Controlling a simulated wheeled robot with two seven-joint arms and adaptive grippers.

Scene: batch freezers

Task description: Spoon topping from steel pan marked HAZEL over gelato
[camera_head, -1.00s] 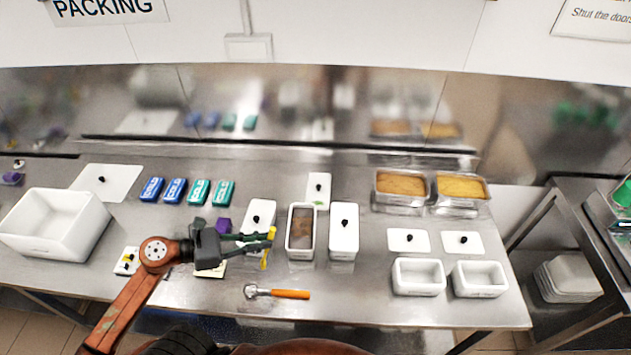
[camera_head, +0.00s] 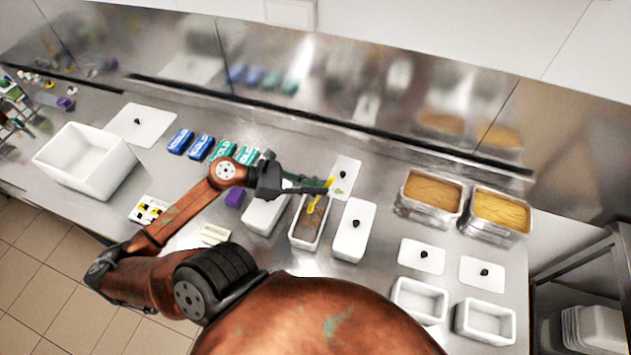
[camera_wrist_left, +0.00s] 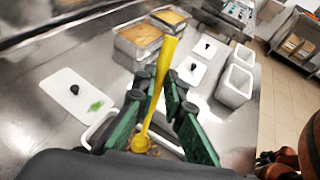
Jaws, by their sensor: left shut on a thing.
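My left gripper (camera_head: 328,186) is shut on a yellow spoon (camera_head: 321,198), held steeply with its bowl low over a narrow white tub (camera_head: 293,238) of brown gelato (camera_head: 308,225). The spoon (camera_wrist_left: 160,75) stands between the green finger pads of the gripper (camera_wrist_left: 160,92) in the left wrist view. I cannot tell whether its bowl touches the gelato or carries topping. Two steel pans stand at the right, one with orange-brown topping (camera_head: 432,190), one with yellower topping (camera_head: 501,211). No HAZEL marking is readable. My right gripper is not in view.
A lidded white tub (camera_head: 353,232) stands right of the gelato tub, another (camera_head: 264,214) left of it. A white lid (camera_head: 345,172) with a green mark lies behind. Two empty white tubs (camera_head: 420,300) (camera_head: 485,321) stand front right. A large white bin (camera_head: 85,162) stands left.

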